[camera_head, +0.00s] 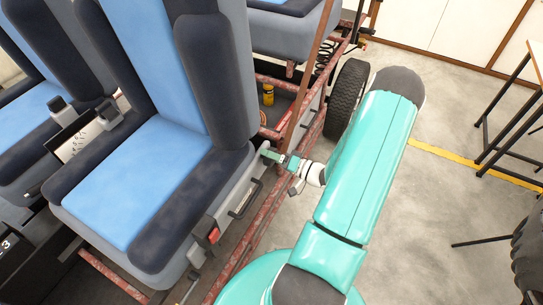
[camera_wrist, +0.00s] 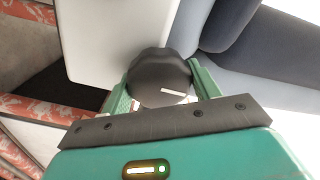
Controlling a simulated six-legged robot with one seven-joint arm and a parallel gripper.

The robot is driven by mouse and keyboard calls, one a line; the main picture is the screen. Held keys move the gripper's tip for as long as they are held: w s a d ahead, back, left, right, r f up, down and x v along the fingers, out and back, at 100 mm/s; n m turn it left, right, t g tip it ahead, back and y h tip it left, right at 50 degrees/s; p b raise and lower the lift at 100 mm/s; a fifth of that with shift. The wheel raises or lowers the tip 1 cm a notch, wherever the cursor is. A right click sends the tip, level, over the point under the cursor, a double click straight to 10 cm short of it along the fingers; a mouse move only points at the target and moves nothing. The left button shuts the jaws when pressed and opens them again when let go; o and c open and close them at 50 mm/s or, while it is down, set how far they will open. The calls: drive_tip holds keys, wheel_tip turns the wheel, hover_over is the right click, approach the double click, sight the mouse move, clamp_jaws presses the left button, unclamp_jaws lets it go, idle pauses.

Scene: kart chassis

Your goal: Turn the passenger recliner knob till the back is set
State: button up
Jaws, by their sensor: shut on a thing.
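The recliner knob (camera_wrist: 160,78) is a black, lobed knob with a white mark line, on the light grey side panel (camera_wrist: 100,40) of the seat. My gripper (camera_wrist: 163,88) is shut on it, with one green finger on each side. In the head view my gripper (camera_head: 276,157) reaches the side of the blue and dark grey seat (camera_head: 150,180), near where its back (camera_head: 150,60) meets the cushion. The knob is hidden there. The seat back stands raised, leaning slightly.
A red rusty frame rail (camera_head: 262,222) runs beside the seat below my gripper. A black tyre (camera_head: 346,98) stands behind my arm. A red buckle (camera_head: 213,235) and a dark handle (camera_head: 245,198) are on the seat's side. Open floor lies to the right, before a black-legged table (camera_head: 510,100).

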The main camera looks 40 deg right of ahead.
drive_tip(key=o, duration=1)
drive_tip(key=shift+c, duration=0.2)
drive_tip(key=shift+s, duration=0.1)
drive_tip(key=v, duration=1.3)
drive_tip(key=shift+s, duration=0.35)
drive_tip(key=shift+r, duration=0.1)
